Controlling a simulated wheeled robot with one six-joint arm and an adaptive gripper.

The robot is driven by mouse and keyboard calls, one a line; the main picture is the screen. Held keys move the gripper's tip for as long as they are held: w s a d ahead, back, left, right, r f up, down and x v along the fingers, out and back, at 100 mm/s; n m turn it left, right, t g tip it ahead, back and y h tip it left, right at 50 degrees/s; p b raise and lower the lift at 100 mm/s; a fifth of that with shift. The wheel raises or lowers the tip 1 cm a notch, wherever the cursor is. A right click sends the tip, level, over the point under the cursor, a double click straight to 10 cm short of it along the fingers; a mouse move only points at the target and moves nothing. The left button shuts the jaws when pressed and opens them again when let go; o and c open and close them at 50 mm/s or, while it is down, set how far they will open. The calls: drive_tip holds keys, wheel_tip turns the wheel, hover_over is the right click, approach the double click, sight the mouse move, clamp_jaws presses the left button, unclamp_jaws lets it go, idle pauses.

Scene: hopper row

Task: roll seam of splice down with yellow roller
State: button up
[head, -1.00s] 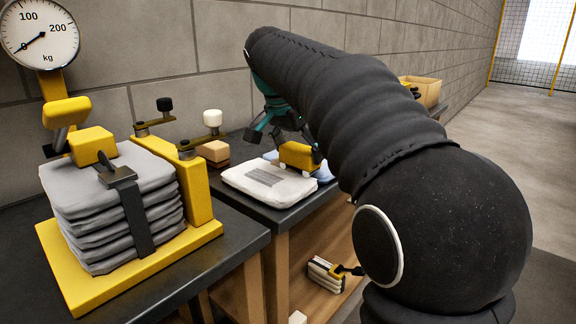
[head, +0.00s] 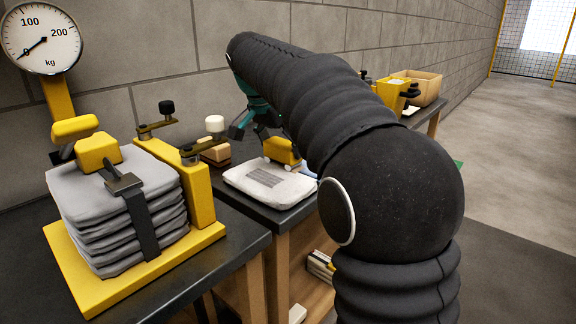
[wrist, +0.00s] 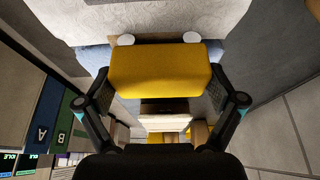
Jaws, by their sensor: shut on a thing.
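The yellow roller (head: 280,150), a yellow block with white wheels, is held in my gripper (head: 268,138) at the back right part of a white pad (head: 240,183). In the wrist view my gripper (wrist: 160,88) is shut around the roller (wrist: 160,70), one finger at each end. Its two white wheels point toward the white pad (wrist: 170,15). I cannot tell whether the wheels touch the pad. The seam is not clear.
A yellow press (head: 200,195) with stacked grey bags (head: 115,215) stands at the left under a dial scale (head: 40,38). A wooden block (head: 214,152) sits behind the pad. A bin (head: 420,85) stands farther along the wall. Open floor (head: 500,150) lies to the right.

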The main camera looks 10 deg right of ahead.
drive_tip(key=shift+w+a, duration=0.65)
drive_tip(key=shift+w, duration=0.25)
drive_tip(key=shift+r, duration=0.1)
drive_tip(key=shift+r, duration=0.9)
drive_tip(key=shift+r, duration=2)
drive_tip(key=shift+s+d, duration=0.1)
drive_tip(key=shift+d, duration=0.05)
